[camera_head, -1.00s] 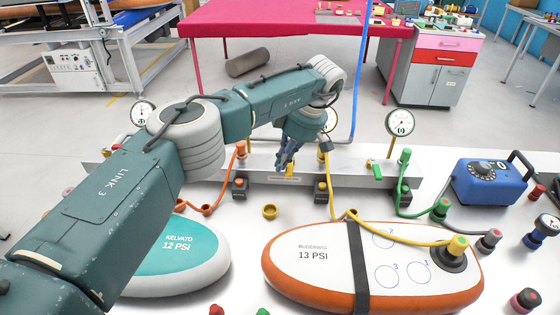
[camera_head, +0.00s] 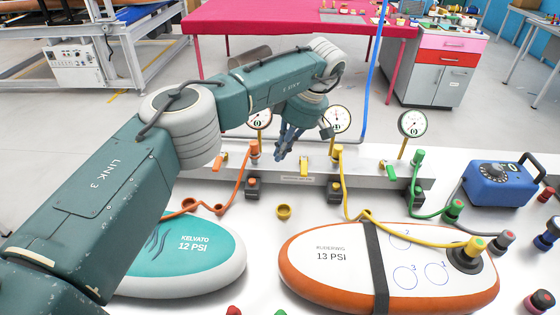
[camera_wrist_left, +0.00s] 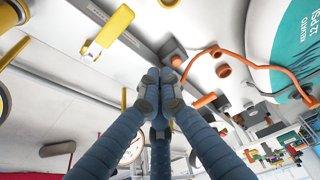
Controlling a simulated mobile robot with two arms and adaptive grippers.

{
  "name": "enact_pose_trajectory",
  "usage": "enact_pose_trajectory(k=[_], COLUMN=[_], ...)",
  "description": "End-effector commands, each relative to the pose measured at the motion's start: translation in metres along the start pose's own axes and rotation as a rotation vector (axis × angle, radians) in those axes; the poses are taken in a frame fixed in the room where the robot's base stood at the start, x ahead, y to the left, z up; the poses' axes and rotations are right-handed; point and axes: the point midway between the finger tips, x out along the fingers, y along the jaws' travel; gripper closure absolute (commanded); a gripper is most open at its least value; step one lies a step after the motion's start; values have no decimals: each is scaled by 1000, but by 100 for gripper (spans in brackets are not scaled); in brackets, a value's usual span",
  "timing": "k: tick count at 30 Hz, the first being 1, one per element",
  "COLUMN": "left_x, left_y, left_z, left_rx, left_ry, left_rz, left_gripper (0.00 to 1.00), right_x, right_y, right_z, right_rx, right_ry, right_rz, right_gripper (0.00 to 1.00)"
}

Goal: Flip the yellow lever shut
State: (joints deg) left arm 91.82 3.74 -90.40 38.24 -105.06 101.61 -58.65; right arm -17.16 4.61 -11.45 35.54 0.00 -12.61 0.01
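The yellow lever (camera_head: 304,166) is on the grey manifold bar (camera_head: 350,180), left of the yellow hose fitting. It also shows at the upper left of the left wrist view (camera_wrist_left: 108,33). My left gripper (camera_head: 284,152) is just left of the yellow lever and above the bar, apart from the lever. In the left wrist view its fingertips (camera_wrist_left: 158,88) are pressed together with nothing between them. My right gripper is in neither view.
An orange lever (camera_head: 218,163) and a green lever (camera_head: 391,173) flank it on the bar. Gauges (camera_head: 412,123) stand behind. Orange, yellow and green hoses run forward. A white-orange board (camera_head: 340,285), a teal board (camera_head: 205,270) and a blue pump box (camera_head: 495,183) are on the table.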

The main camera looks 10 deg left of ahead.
Motion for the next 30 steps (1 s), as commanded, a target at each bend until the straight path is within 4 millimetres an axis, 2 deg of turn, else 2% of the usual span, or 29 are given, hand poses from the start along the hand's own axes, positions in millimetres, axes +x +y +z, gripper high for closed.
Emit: enact_pose_trajectory(k=[1, 4, 9, 14, 24, 26, 30], left_x=[-11, -31, -56, -65, -66, -70, -93], left_y=[1, 2, 4, 4, 4, 4, 4], left_z=[4, 3, 2, 2, 1, 0, -8], left_rx=[3, 2, 2, 3, 4, 4, 3], left_ry=[-1, 0, 0, 0, 0, 0, 0], left_rz=[6, 5, 2, 1, 1, 2, 2], left_gripper=[100, 100, 100, 100, 100, 100, 100], right_x=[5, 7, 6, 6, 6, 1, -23], right_y=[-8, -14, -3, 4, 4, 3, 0], right_z=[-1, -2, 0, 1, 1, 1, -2], right_rx=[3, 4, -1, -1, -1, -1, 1], right_ry=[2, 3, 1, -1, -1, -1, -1], right_rz=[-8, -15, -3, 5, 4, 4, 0], right_gripper=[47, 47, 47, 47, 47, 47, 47])
